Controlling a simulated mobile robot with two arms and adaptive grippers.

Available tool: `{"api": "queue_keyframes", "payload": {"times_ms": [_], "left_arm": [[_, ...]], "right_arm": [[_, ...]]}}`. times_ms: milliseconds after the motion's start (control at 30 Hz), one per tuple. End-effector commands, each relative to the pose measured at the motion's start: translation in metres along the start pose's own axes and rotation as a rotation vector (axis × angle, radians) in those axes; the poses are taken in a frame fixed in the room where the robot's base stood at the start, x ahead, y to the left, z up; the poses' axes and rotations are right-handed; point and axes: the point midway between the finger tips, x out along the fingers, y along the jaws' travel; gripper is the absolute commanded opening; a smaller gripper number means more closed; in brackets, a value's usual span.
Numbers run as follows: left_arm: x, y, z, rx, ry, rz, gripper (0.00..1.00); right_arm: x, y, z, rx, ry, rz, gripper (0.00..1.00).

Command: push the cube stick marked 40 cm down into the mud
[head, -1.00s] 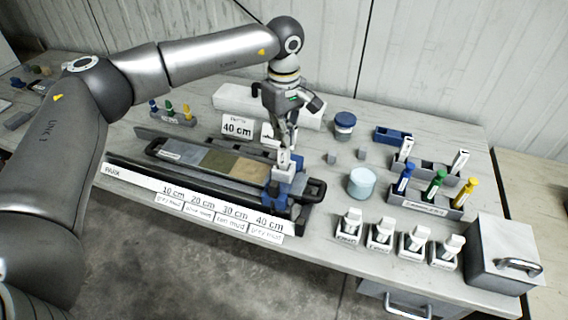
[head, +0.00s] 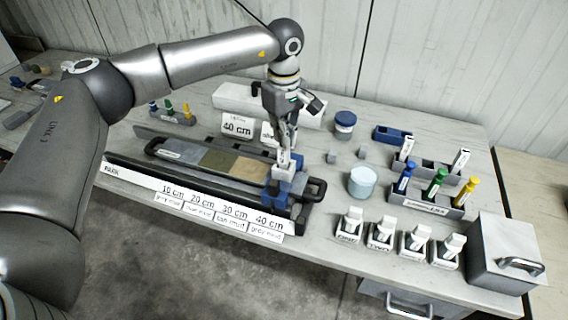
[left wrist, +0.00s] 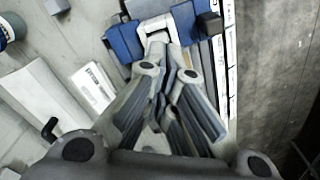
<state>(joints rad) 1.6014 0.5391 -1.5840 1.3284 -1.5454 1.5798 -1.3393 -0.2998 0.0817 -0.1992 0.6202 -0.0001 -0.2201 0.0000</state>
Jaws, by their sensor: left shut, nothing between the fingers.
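The core liner tray (head: 318,190) lies along the bench with grey, olive and tan mud sections. A blue guide (head: 274,196) straddles its right end, by the 40 cm mark (head: 268,222). A white-topped cube stick (head: 290,172) stands in the blue guide; its lower part is hidden. My left gripper (head: 283,160) is shut and points down at the top of the stick, with nothing between its fingers. In the left wrist view, the shut fingers (left wrist: 165,65) reach to the white top (left wrist: 155,24) between blue guide parts (left wrist: 124,42). Exact contact is unclear.
A 40 cm sign (head: 237,126) stands behind the tray. To the right are a pale blue jar (head: 362,182), a rack of coloured tools (head: 430,202), several white-capped holders (head: 381,235) and a grey box (head: 505,255). Two small grey cubes lie behind the jar.

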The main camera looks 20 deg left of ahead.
Motion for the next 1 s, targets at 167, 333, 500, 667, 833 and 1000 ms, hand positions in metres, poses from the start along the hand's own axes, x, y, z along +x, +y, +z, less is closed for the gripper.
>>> {"api": "queue_keyframes", "payload": {"times_ms": [167,333,500,667,833,1000], "left_arm": [[0.007,0.0,0.0,0.0,0.0,0.0,0.0],[0.008,0.0,0.0,0.0,0.0,0.001,0.0],[0.009,0.0,0.0,0.0,0.0,0.0,0.0],[0.011,0.0,0.0,0.0,0.0,0.0,0.0],[0.014,0.0,0.0,0.0,0.0,-0.001,0.0],[0.016,0.0,0.0,0.0,0.0,-0.002,0.0]], "right_arm": [[0.005,-0.001,0.0,0.001,0.0,-0.001,0.4],[0.006,-0.003,0.0,0.001,0.001,-0.003,0.4],[0.007,-0.003,0.0,0.001,0.001,-0.004,0.4],[0.008,-0.003,0.0,0.001,0.001,-0.004,0.4],[0.01,-0.003,0.0,0.001,0.001,-0.004,0.4],[0.011,-0.003,0.0,0.0,0.001,-0.004,0.4]]}}
